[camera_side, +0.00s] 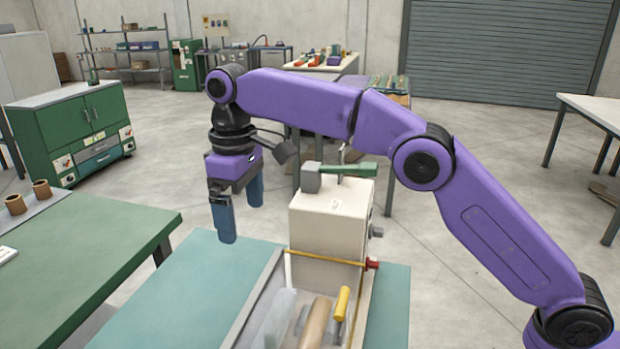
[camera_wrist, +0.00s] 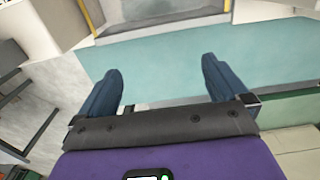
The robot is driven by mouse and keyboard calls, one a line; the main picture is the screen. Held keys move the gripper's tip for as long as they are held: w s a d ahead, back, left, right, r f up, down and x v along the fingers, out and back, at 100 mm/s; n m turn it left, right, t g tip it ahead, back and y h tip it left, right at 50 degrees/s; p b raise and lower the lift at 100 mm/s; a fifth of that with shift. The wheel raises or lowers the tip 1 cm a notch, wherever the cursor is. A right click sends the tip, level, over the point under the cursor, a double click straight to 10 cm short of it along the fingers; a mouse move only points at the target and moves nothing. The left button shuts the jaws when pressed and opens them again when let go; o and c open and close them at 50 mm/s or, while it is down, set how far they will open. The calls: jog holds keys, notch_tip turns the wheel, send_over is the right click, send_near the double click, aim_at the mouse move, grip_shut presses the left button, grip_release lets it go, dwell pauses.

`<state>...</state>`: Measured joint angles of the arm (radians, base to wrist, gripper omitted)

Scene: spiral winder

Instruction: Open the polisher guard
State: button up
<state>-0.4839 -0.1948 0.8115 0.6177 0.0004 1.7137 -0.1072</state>
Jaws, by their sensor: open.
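The polisher appears to be the cream machine (camera_side: 330,225) on the teal bench. In front of it sits a clear-sided, grey-framed enclosure, apparently the guard (camera_side: 262,300), with a yellow-edged top and a red knob (camera_side: 371,264). A yellow handle (camera_side: 341,304) and a tan roller (camera_side: 315,322) show inside or behind it; whether the guard is shut I cannot tell. Part of a grey, yellow-edged frame (camera_wrist: 160,24) shows at the top of the wrist view. My gripper (camera_side: 241,222) is open and empty, above the bench, left of the machine; its blue fingers also show in the wrist view (camera_wrist: 162,66).
The teal bench top (camera_side: 195,285) is clear left of the enclosure. A green lever (camera_side: 347,169) sticks out on top of the machine. A green table (camera_side: 85,250) with brown rings (camera_side: 41,189) stands at left. A green cabinet (camera_side: 85,130) stands behind it.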

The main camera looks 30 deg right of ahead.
jog(key=s+d+r, duration=0.7)
jog(key=s, duration=0.2)
jog(key=shift+s+d+r, duration=0.15)
jog(key=shift+s+r, duration=0.25)
dwell(0.5)
jog(key=s+d+f+n, duration=0.2)
jog(key=s+d+f, duration=0.7)
jog(key=s+d, duration=0.3)
jog(key=s+d+f+n, duration=0.2)
jog(key=s+d+f, duration=0.6)
jog(key=s+d, duration=0.45)
jog(key=m, duration=0.4)
send_near(342, 300)
notch_tip(342, 300, down, 8)
jog(key=shift+f, duration=0.25)
